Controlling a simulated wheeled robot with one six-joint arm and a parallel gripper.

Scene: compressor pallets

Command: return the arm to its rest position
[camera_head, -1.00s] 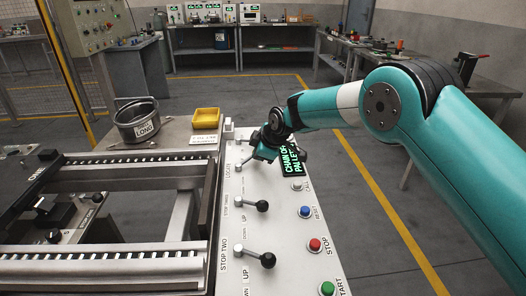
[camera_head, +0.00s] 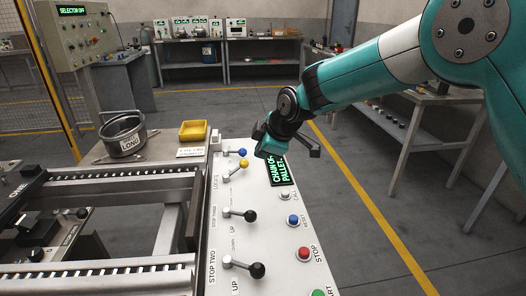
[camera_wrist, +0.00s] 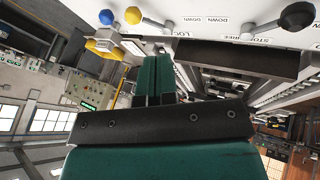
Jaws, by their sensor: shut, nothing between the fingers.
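My arm, teal with dark joints, reaches in from the upper right in the head view. My gripper (camera_head: 270,140) hangs above the far end of the white control panel (camera_head: 228,185), close to the green-lit display (camera_head: 281,171). Its fingers are mostly hidden behind the wrist there. In the wrist view the two teal fingers (camera_wrist: 153,80) lie together, with nothing between them. The panel's levers with a blue knob (camera_head: 242,152) and a yellow knob (camera_head: 243,164) stand just left of the gripper, apart from it.
Black-knobbed levers (camera_head: 250,216) and push buttons, blue (camera_head: 293,220) and red (camera_head: 303,253), stand on the panel. A conveyor frame (camera_head: 110,176) is at left. A round metal pot (camera_head: 123,139) and yellow tray (camera_head: 193,130) sit behind. Open floor (camera_head: 350,215) lies right of the panel.

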